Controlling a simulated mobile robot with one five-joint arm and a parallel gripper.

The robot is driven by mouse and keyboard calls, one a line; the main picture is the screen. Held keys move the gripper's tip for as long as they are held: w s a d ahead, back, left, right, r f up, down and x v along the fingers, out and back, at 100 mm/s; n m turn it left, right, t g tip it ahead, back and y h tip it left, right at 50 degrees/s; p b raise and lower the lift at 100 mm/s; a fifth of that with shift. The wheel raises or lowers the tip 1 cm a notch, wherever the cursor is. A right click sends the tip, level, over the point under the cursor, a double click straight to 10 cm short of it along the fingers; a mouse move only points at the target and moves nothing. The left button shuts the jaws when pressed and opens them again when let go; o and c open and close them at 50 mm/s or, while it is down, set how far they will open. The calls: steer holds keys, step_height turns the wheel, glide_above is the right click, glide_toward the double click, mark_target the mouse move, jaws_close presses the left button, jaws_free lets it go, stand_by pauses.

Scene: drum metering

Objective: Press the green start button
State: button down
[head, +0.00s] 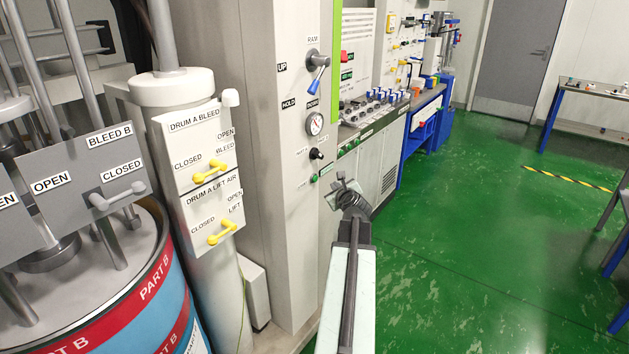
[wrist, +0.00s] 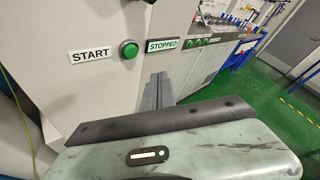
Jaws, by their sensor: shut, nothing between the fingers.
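The green start button (wrist: 128,50) is round, in a dark ring, on a pale grey cabinet face, between the START label (wrist: 90,56) and the STOPPED label (wrist: 163,45). It also shows small in the head view (head: 314,179), on the narrow column panel. My gripper (wrist: 157,78) is shut and empty, its fingertips below and right of the button in the wrist view. In the head view my gripper (head: 340,180) is to the right of the button. Its fingers do not cover the button; the exact depth gap cannot be told.
A black knob (head: 316,154), a gauge (head: 314,123) and a blue-handled RAM lever (head: 318,75) are above the button. Drum valves with yellow handles (head: 210,172) are at left. The green floor (head: 480,220) at right is mostly open.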

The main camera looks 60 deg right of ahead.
steer(key=shift+w, duration=2.3)
steer(key=shift+w, duration=0.1)
steer(key=shift+w, duration=0.35)
steer(key=shift+w, duration=0.4)
stand_by(0.6)
stand_by(0.3)
steer(key=shift+s, duration=0.85)
steer(key=s, duration=0.5)
